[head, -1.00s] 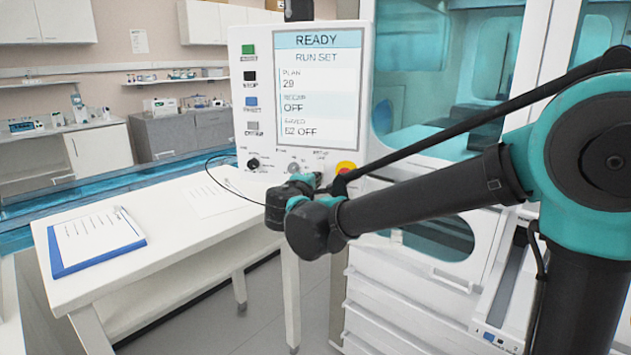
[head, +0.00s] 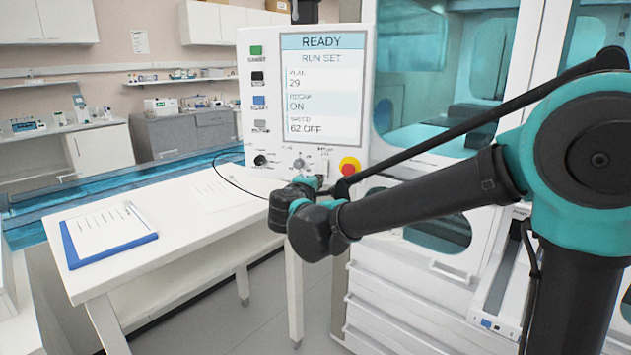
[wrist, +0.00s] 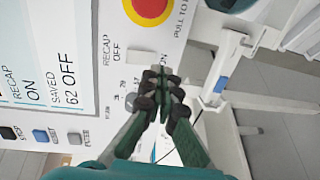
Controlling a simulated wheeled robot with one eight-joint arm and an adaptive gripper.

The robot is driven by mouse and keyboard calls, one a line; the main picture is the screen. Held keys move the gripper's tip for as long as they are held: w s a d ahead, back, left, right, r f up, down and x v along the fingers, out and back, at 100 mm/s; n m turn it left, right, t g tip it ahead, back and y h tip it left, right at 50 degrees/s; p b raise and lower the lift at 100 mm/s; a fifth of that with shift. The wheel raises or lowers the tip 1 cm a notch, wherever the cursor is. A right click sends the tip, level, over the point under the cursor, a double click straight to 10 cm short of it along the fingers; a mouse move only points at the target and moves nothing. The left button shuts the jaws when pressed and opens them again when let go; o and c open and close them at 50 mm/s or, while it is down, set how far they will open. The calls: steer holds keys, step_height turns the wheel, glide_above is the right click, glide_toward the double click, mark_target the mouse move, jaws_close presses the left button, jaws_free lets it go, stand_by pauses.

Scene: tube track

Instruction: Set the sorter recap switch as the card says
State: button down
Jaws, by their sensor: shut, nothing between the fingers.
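The sorter's control panel (head: 250,130) stands upright, and its screen (head: 320,95) reads READY, RUN SET, PLAN 29, RECAP ON and a last line with 62 OFF. The wrist view shows the same screen (wrist: 45,70) turned sideways, with RECAP ON and SAVED 62 OFF. The pale recap switch (wrist: 140,63) lies between its OFF and ON labels. My gripper (wrist: 161,72) is shut and empty, its fingertips close beside the switch over the ON side; I cannot tell whether they touch. A clipboard (head: 110,232) and a loose sheet (head: 212,192) lie on the white table, their writing unreadable.
A red and yellow stop button (head: 349,166) sits beside the recap switch, and it is close to my gripper in the wrist view (wrist: 148,8). A dial (head: 299,163) and a black knob (head: 260,160) are to the left. The white table (head: 165,215) is mostly clear.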

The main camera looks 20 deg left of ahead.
steer(key=s+f, duration=0.1)
steer(key=s, duration=0.8)
steer(key=shift+s+d, duration=0.2)
steer(key=shift+s, duration=0.2)
steer(key=shift+f, duration=0.1)
steer(key=w+d+f+m+g+h, duration=0.1)
steer(key=w+d+f+m+g, duration=0.1)
steer(key=d+f, duration=0.5)
steer(key=w+d+f+m+g+h, duration=0.2)
steer(key=d+m+g, duration=0.1)
steer(key=d, duration=0.8)
steer(key=w+d+f+m+g+h, duration=0.1)
steer(key=w+d+f+m+g, duration=0.1)
steer(key=d+f, duration=0.5)
steer(key=s+d+f+m+g+y, duration=0.1)
steer(key=s+d+f+m+g, duration=0.1)
steer(key=s+d+f+m, duration=0.3)
steer(key=s+d+f+m+g+y, duration=0.2)
steer(key=s+d+f+m, duration=0.4)
steer(key=s+d, duration=0.4)
steer(key=d+f+g, duration=0.1)
steer(key=d, duration=0.3)
steer(key=shift+s+f, duration=0.25)
steer(key=shift+s, duration=0.1)
